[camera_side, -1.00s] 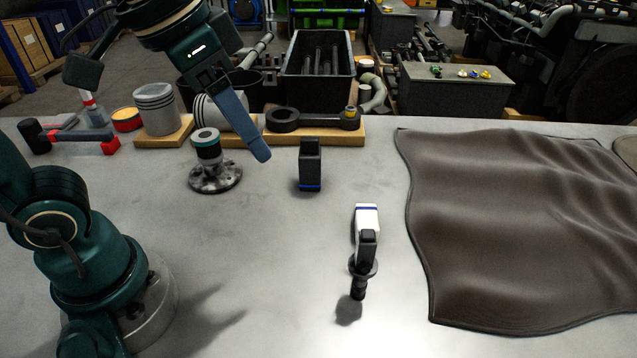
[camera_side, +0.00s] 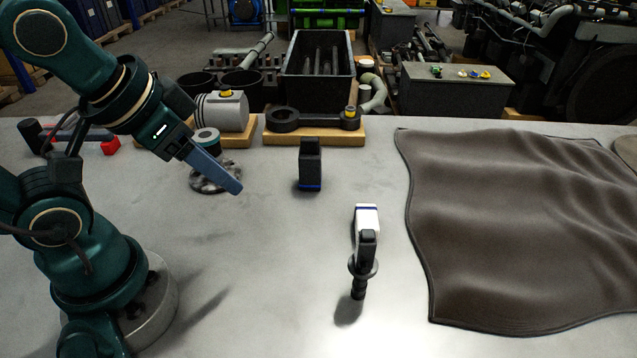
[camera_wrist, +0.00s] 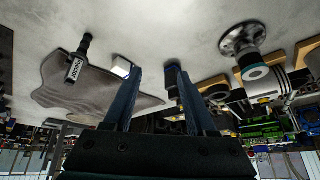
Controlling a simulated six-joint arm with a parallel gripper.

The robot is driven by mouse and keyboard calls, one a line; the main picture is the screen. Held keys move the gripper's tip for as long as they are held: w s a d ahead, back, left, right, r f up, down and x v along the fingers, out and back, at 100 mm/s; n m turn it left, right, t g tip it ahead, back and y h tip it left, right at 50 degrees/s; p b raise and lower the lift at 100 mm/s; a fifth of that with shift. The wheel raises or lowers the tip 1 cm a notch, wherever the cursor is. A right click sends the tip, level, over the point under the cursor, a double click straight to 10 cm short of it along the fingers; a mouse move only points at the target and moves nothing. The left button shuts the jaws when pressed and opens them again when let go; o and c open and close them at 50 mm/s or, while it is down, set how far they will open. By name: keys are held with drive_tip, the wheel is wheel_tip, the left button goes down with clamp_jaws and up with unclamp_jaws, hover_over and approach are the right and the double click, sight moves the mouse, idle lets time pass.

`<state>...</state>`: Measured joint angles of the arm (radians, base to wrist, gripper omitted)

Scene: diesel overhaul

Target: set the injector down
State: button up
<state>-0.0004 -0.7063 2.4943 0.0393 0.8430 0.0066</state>
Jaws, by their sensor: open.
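The dark injector (camera_side: 364,258), with a round collar and a narrow end pointing toward the camera side, is on the grey bench right of centre. In the wrist view the injector (camera_wrist: 75,65) is at the upper left and shows a label. I cannot tell if it stands or leans. A white block with a blue band (camera_side: 367,217) is just behind it in the side view. My gripper (camera_side: 238,190) is well to its left, above the bench, pointing down and to the right. In the wrist view my gripper (camera_wrist: 158,68) has its blue fingers apart with nothing between them.
A black block with a blue base (camera_side: 310,165) stands near the bench middle. A flanged part with a teal ring (camera_side: 206,138) is partly behind my gripper. A piston (camera_side: 221,110) and a connecting rod (camera_side: 313,119) rest on wooden boards. A brown cloth (camera_side: 520,230) covers the right.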

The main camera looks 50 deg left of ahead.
sight(363, 268)
drive_tip(key=w+f+m+t, duration=0.3)
drive_tip(key=w+f+m, duration=0.2)
drive_tip(key=w+m, duration=0.6)
drive_tip(key=w+d+f+m+h, duration=0.1)
drive_tip(key=d+f, duration=0.1)
drive_tip(key=d+f+m+h, duration=0.1)
drive_tip(key=d+h, duration=0.1)
drive_tip(key=w+d+f+g+h, duration=0.1)
drive_tip(key=d+f+h, duration=0.1)
drive_tip(key=d, duration=0.1)
drive_tip(key=shift+w+f+m, duration=0.35)
drive_tip(key=shift+m, duration=0.05)
drive_tip(key=s+d+f+m+g+h, duration=0.1)
drive_tip(key=d, duration=0.1)
drive_tip(key=s+d+f+m+g+h, duration=0.1)
drive_tip(key=s+d+h, duration=0.1)
drive_tip(key=s+d+f+m+h, duration=0.1)
drive_tip(key=s+d+h, duration=0.1)
drive_tip(key=shift+g, duration=0.4)
drive_tip(key=shift+d+r+n+h, duration=0.1)
drive_tip(key=shift+d+n+h, duration=0.3)
drive_tip(key=shift+d+h, duration=0.1)
drive_tip(key=n+h, duration=0.1)
drive_tip(key=d+n, duration=0.1)
drive_tip(key=shift+s+d+r+n+h, duration=0.1)
drive_tip(key=shift+d+r+n+h, duration=0.05)
drive_tip(key=shift+r+n+h, duration=0.2)
drive_tip(key=shift+d, duration=0.15)
drive_tip(key=shift+x, duration=2.4)
drive_tip(key=shift+r, duration=0.1)
